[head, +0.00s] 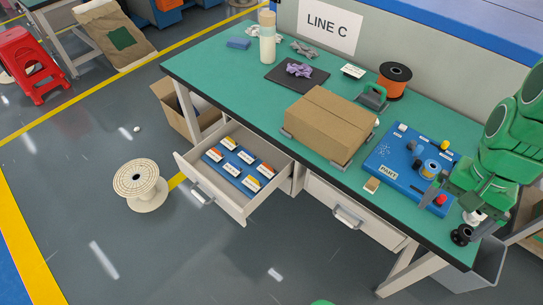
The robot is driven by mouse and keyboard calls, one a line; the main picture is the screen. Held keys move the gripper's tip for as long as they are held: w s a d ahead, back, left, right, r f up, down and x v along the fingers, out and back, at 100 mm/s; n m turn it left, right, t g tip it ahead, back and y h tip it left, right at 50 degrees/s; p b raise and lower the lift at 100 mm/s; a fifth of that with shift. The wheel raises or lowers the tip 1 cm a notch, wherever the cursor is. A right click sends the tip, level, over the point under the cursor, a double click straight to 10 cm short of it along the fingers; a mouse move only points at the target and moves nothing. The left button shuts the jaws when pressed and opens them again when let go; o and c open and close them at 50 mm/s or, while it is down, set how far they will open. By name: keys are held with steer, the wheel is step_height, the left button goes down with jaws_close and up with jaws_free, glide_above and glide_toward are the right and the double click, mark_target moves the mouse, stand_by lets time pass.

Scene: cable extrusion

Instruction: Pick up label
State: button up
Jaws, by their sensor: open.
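No single thing is plainly marked as the label. Several small cards or packets with printed white labels (240,165) lie in rows on a blue liner in the open drawer (238,208). A small tan tag (372,185) lies at the table's front edge, and a white card with dark print (353,71) lies near the back. My gripper (456,210) is at the right, over the right end of the table, beside the blue board. Its grey fingers look apart with nothing clearly held. It is far to the right of the drawer. My green arm hides part of the table there.
A cardboard box (325,118) stands mid-table. The blue board (400,178) carries spools, knobs and a "POINTS"-like tag. An orange spool (394,80), a bottle (267,45) and a dark mat (285,79) are behind. A cream spool (140,186) stands on the floor.

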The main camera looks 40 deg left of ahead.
steer(key=w+a+f, duration=0.4)
steer(key=a+f, duration=0.1)
steer(key=a, duration=0.5)
steer(key=w+a+f+t, duration=0.1)
steer(key=w+a+f, duration=0.45)
steer(key=a, duration=0.45)
steer(key=w+a+f, duration=0.4)
steer(key=a+f, duration=0.1)
steer(key=a, duration=0.4)
glide_above(252, 184)
step_height(252, 184, down, 24)
steer(key=shift+w+f, duration=0.1)
steer(key=shift+f, duration=3.4)
steer(key=shift+f, duration=0.25)
steer(key=shift+c, duration=0.5)
steer(key=c, duration=0.6)
